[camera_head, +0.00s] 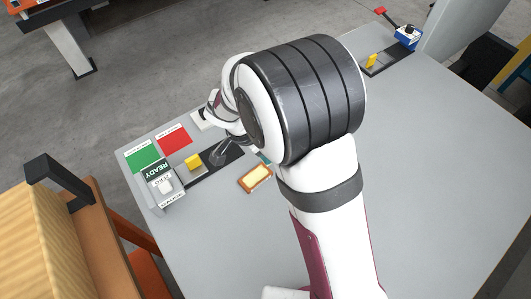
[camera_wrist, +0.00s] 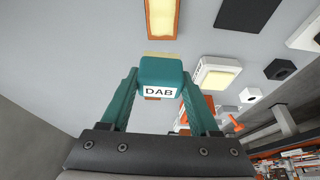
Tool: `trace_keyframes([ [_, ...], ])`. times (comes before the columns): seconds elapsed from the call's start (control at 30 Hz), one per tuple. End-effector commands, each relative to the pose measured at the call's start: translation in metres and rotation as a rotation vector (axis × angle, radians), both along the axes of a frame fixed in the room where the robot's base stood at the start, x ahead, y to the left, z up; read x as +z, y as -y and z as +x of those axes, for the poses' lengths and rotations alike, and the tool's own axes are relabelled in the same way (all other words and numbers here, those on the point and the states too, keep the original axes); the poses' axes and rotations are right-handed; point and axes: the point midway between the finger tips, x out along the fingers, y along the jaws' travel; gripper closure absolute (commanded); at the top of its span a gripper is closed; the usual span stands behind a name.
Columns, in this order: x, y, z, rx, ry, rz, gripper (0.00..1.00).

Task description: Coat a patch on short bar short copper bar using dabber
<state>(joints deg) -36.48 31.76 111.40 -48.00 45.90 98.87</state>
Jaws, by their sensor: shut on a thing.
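The dabber (camera_wrist: 161,72), a teal block with a white DAB label and a pale tan pad edge on its far side, is between the fingers of my gripper (camera_wrist: 160,85) in the wrist view. My gripper is shut on it. In the head view my own arm hides the gripper and most of the dabber. An orange-brown tray with a cream pad (camera_head: 256,177) lies on the table and also shows at the top of the wrist view (camera_wrist: 161,17). A small brown patch shows just below the dabber in the wrist view; I cannot tell whether it is the short copper bar.
A READY box (camera_head: 162,187), a green card (camera_head: 142,155) and a red card (camera_head: 174,138) are at the table's left. A yellow block (camera_head: 193,161) sits on a dark strip; another yellow block (camera_head: 372,60) is at the back near a blue box (camera_head: 407,37). The right side is clear.

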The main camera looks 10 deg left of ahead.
Motion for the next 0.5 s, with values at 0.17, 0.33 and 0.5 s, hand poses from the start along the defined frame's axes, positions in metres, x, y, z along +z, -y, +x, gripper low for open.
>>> trace_keyframes([
  [0.17,0.017,0.0,0.001,0.0,0.003,0.001,0.9],
  [0.33,0.026,0.0,0.0,0.001,0.001,0.001,0.9],
  [0.5,0.027,0.0,0.0,0.0,0.001,0.001,0.9],
])
